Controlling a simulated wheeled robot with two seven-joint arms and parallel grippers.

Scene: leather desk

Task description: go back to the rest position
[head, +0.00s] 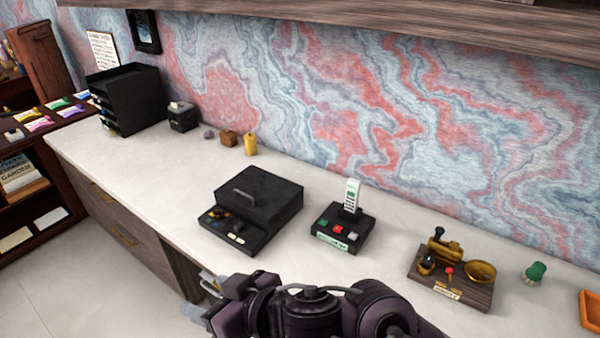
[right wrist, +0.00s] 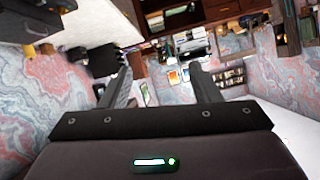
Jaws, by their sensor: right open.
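My right gripper (head: 203,298) is at the bottom of the head view, near the desk's front edge, with my arm reaching in from the lower right. Its fingers are apart with nothing between them; they also show spread in the right wrist view (right wrist: 160,85). It looks clear of the things on the white desk top (head: 150,185). My left gripper does not show in either view.
A black lidded box (head: 262,200) and a black button device (head: 343,232) stand beyond my right gripper. A wooden board with brass parts (head: 452,272), a green-topped object (head: 535,271) and an orange tray (head: 590,310) are at right. Black trays (head: 128,98) stand far left.

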